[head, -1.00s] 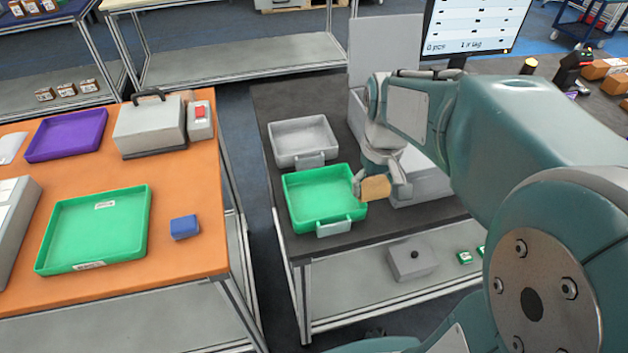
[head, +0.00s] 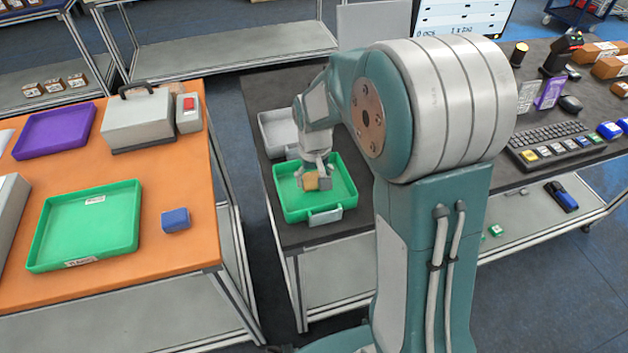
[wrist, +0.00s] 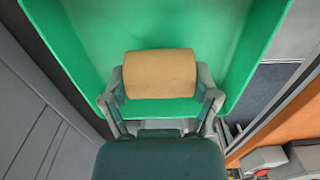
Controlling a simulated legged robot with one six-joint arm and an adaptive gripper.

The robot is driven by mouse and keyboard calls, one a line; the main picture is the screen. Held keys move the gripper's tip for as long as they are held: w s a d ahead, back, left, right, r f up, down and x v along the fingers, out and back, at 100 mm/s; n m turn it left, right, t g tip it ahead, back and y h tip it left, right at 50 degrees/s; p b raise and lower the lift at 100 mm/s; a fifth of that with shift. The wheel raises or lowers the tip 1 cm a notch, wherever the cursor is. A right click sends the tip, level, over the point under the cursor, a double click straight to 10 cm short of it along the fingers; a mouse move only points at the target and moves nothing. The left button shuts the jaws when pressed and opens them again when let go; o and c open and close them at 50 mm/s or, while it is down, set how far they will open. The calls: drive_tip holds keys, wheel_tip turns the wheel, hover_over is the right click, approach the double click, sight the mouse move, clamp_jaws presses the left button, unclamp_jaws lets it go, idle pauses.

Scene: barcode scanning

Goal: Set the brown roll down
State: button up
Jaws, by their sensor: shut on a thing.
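The brown roll (head: 311,182) is held between the fingers of my gripper (head: 318,183). In the wrist view the roll (wrist: 160,74) lies crosswise between the two fingertips of my gripper (wrist: 160,85), with the green tray (wrist: 80,40) behind it. In the head view my gripper and the roll are over the green tray (head: 342,190) on the dark table. I cannot tell whether the roll touches the tray floor. My arm hides part of the tray's surroundings.
A grey tray (head: 275,135) stands just behind the green one, partly hidden by my arm. On the orange table (head: 190,235) are another green tray (head: 128,235), a blue block (head: 175,220), a purple tray (head: 55,150) and a grey case (head: 140,130). A keyboard (head: 555,140) lies at right.

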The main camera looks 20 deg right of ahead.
drive_tip(key=shift+f, duration=0.65)
drive_tip(key=o, duration=0.8)
drive_tip(key=shift+a, duration=0.1)
drive_tip(key=shift+c, duration=0.2)
